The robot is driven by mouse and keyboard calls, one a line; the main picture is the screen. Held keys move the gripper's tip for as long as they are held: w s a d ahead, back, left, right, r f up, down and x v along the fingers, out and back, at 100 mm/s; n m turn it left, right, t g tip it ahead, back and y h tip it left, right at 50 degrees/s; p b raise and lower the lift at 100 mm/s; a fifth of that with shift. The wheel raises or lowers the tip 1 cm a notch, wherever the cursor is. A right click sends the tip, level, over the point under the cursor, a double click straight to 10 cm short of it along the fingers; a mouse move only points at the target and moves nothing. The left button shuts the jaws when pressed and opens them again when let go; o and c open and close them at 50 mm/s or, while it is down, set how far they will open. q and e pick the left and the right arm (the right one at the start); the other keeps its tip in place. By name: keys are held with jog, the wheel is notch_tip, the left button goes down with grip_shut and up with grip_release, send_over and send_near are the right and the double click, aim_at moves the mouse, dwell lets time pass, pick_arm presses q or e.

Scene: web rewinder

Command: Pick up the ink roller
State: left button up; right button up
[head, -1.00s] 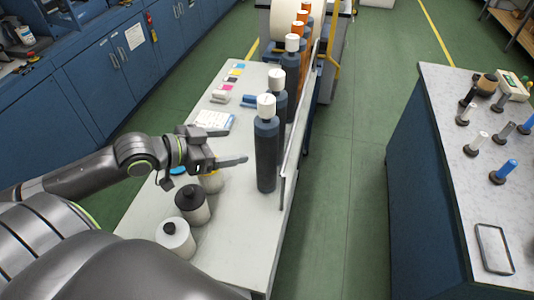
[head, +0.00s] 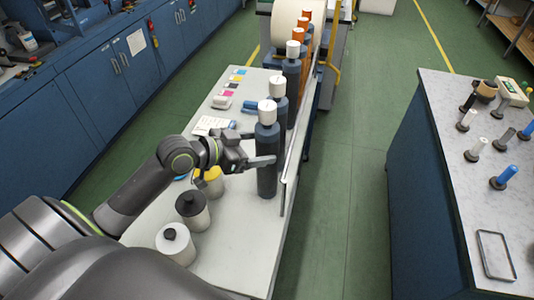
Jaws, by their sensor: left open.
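A tall dark cylinder with a white cap (head: 267,182) stands upright on the narrow grey table. Similar dark ones stand behind it in a row. None is clearly marked as the ink roller, so I cannot tell which object that is. My left gripper (head: 259,151) is open at the nearest dark cylinder, from its left side. One finger shows in front of the cylinder's body; I cannot tell whether it touches. The other finger is partly hidden. My right gripper is not in view.
Jars with black (head: 192,209) and yellow (head: 210,181) lids stand left of the cylinder. A metal rail (head: 289,172) runs along the table's right edge. The right counter (head: 445,150) holds small upright handled tools, one blue (head: 505,174), and a tray frame (head: 495,255).

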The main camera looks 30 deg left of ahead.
aim_at(268, 113)
pick_arm(q)
jog(key=shift+p+x, duration=0.45)
jog(key=shift+x, duration=1.5)
jog(key=shift+a+r, duration=0.1)
jog(key=shift+a, duration=0.1)
jog(key=shift+c, duration=0.4)
jog(key=shift+w, duration=0.1)
jog(key=c, duration=1.2)
notch_tip(268, 113, up, 10)
jog(key=shift+r+b, duration=0.1)
jog(key=shift+b, duration=0.35)
